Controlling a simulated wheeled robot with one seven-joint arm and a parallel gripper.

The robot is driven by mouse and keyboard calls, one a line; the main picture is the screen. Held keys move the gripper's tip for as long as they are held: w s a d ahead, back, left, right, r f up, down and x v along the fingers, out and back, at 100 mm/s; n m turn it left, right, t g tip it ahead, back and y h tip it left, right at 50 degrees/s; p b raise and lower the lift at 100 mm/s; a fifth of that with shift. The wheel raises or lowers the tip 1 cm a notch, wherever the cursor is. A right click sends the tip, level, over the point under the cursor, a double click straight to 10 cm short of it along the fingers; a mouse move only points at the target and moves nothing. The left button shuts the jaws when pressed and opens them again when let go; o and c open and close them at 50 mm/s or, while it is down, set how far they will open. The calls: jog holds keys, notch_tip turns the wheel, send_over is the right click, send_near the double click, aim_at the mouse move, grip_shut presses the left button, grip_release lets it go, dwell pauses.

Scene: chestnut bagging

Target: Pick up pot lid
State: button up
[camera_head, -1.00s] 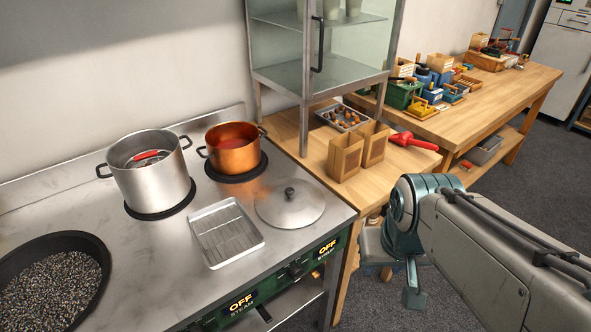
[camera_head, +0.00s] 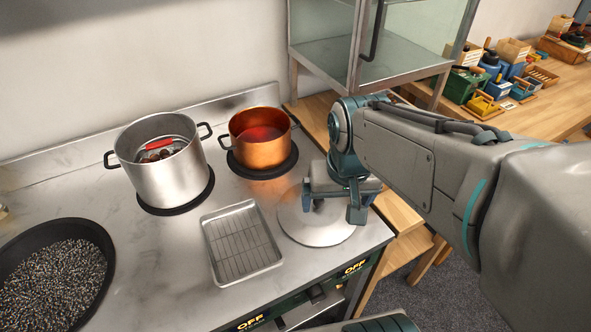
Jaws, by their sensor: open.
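The pot lid (camera_head: 311,232) is a round, flat, silver metal disc lying on the steel stove top near its right edge. My gripper (camera_head: 334,212) is open and sits over the right part of the lid, its two fingers pointing down on either side of the lid's middle. The lid's dark knob is hidden or hard to make out behind the gripper. I cannot tell whether the fingers touch the lid.
A silver pot (camera_head: 165,175) with a red-handled item and chestnuts inside and a copper pot (camera_head: 260,135) stand behind. A wire-rack tray (camera_head: 241,243) lies left of the lid. A black pan (camera_head: 100,250) is at far left. A glass cabinet (camera_head: 420,75) stands behind my arm.

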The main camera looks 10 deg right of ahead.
jog(key=w+m+g, duration=0.2)
jog(key=w+m, duration=0.2)
jog(key=w, duration=0.8)
send_over(319, 201)
jog(key=w, duration=0.1)
notch_tip(319, 201, down, 8)
jog(key=shift+d+f+p, duration=0.1)
jog(key=shift+p, duration=0.35)
jog(key=shift+s+f+p, duration=0.15)
jog(key=shift+f, duration=1.3)
jog(key=shift+s+f+p, duration=0.1)
jog(key=shift+f+p, duration=0.05)
jog(key=shift+f, duration=1.3)
jog(key=shift+c, duration=0.3)
jog(key=shift+s, duration=0.1)
grip_shut()
